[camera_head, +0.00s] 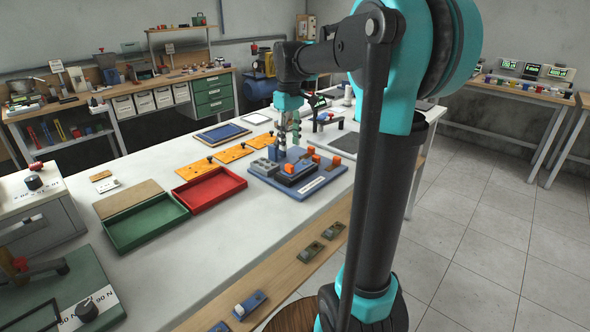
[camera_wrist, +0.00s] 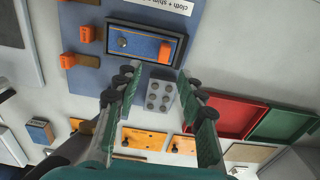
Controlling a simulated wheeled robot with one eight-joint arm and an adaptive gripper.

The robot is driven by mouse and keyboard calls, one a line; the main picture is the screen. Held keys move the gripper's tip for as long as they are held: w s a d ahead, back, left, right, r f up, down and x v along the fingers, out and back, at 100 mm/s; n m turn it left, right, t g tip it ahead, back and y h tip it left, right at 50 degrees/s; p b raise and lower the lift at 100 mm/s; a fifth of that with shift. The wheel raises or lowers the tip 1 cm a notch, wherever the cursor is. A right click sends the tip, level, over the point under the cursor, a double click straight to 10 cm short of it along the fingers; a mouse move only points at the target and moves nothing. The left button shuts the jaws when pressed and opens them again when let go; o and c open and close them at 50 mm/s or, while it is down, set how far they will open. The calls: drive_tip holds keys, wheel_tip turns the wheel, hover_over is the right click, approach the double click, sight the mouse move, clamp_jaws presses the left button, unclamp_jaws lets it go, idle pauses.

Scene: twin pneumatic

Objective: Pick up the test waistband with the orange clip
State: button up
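The test waistband (camera_wrist: 140,43) looks like a blue strip with a round dark stud, lying in a dark rectangular holder on a blue board (camera_wrist: 205,8). An orange clip (camera_wrist: 165,52) sits at its right end in the wrist view. In the head view the board (camera_head: 312,187) is on the white bench, with an orange clip (camera_head: 289,168) on its holder. My gripper (camera_wrist: 156,78) is open and empty, its fingers apart below the holder in the wrist view. In the head view my gripper (camera_head: 286,135) points down over the board's back left part.
A grey studded block (camera_wrist: 159,95) shows between my fingers. Other orange clips (camera_wrist: 87,33) stand beside the holder. A red tray (camera_head: 210,190), a green tray (camera_head: 145,222) and orange plates (camera_head: 233,153) lie left of the board. Bare bench lies in front of the trays.

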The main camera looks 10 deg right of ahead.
sight(289, 165)
wheel_tip(289, 165, down, 3)
drive_tip(key=shift+r, duration=0.15)
drive_tip(key=shift+s+a+f, duration=0.1)
drive_tip(key=shift+s+f, duration=0.05)
drive_tip(key=shift+f, duration=1.2)
drive_tip(key=shift+s+a+f, duration=0.1)
drive_tip(key=shift+s+f, duration=0.05)
drive_tip(key=shift+f, duration=1.15)
drive_tip(key=shift+c, duration=0.3)
clamp_jaws()
